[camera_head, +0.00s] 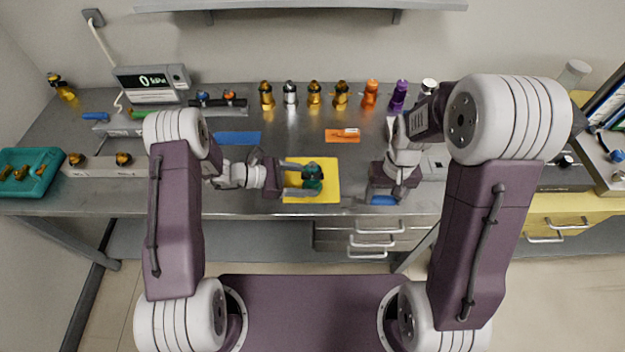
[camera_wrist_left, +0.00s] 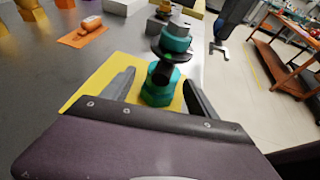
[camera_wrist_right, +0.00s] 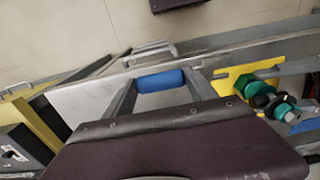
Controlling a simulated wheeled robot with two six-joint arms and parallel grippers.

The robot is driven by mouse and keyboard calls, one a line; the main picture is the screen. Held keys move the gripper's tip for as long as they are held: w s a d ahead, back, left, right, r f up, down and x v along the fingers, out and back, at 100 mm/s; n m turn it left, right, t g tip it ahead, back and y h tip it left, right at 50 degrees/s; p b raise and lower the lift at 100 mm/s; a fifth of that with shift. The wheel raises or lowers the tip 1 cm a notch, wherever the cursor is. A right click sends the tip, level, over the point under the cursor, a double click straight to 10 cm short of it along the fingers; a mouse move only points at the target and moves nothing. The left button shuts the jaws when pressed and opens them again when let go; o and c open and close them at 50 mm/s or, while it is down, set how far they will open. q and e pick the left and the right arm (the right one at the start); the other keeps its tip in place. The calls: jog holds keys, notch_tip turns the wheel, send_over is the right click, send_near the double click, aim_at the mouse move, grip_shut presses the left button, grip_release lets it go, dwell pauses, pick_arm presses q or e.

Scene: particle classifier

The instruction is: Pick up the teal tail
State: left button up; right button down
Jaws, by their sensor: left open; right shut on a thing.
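On the yellow mat (camera_head: 330,190) is a teal part (camera_head: 312,185) with black pieces. In the left wrist view its near section is a faceted teal piece (camera_wrist_left: 158,90) with a black stem, and a rounder teal piece (camera_wrist_left: 176,38) with a black disc shows behind it. I cannot tell whether these are joined. My left gripper (camera_head: 303,181) is open, with its fingers on either side of the near teal piece. My right gripper (camera_head: 382,197) is shut on a blue cylinder (camera_wrist_right: 160,81), near the table's front edge.
Several gold, silver, orange and purple bottles (camera_head: 314,94) stand in a row at the back. An orange mat (camera_head: 342,136) and a blue mat (camera_head: 236,138) lie behind the yellow one. A teal tray (camera_head: 52,160) is at the far left. A scale display (camera_head: 152,82) stands at the back left.

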pick_arm(q)
jog(key=x, duration=0.5)
jog(key=shift+s+d+p, duration=0.15)
jog(key=shift+d+p, duration=0.05)
jog(key=shift+p, duration=0.15)
jog(key=shift+s+a, duration=0.1)
grip_shut()
